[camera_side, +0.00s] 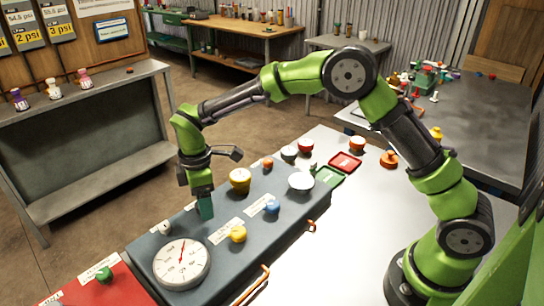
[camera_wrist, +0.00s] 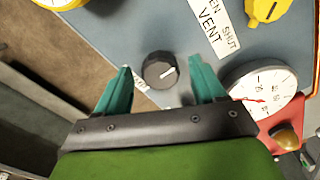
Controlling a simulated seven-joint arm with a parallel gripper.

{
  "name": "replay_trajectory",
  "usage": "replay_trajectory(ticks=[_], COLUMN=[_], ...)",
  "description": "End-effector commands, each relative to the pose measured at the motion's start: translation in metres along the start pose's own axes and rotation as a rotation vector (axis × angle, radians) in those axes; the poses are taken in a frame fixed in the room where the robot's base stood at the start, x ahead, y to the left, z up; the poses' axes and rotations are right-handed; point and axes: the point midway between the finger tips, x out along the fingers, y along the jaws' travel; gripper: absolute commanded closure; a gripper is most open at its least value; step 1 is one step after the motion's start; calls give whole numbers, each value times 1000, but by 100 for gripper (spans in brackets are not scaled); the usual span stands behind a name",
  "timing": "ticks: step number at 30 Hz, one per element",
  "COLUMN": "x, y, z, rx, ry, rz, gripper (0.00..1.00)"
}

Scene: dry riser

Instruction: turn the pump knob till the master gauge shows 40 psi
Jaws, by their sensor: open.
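The pump knob (camera_wrist: 161,71) is dark and round with a white pointer mark, on the blue-grey panel in the wrist view. My gripper (camera_wrist: 160,68) is open, with one teal finger on each side of the knob and a visible gap at both sides. In the side view my gripper (camera_side: 205,207) points down at the panel and appears to hide the knob. The master gauge (camera_side: 181,263) is a large white dial with a red needle at the panel's near left end. It is partly visible in the wrist view (camera_wrist: 262,88); I cannot read its value surely.
A yellow vent handle (camera_side: 238,234) and a blue handle (camera_side: 272,208) stand along the panel's front side. A yellow-rimmed gauge (camera_side: 240,180) and a white bowl-like part (camera_side: 301,181) are farther along. A red surface (camera_side: 110,287) lies left of the gauge.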

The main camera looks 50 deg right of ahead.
Motion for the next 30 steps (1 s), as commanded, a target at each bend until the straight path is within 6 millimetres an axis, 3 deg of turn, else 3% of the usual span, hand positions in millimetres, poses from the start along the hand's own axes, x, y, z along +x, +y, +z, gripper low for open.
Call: replay_trajectory(ticks=[10,21,30], x=[5,5,4], y=[0,0,0], z=[0,0,0], rx=[1,1,36], ry=[-1,-1,-1], rz=[-1,-1,0], gripper=[30,86,86])
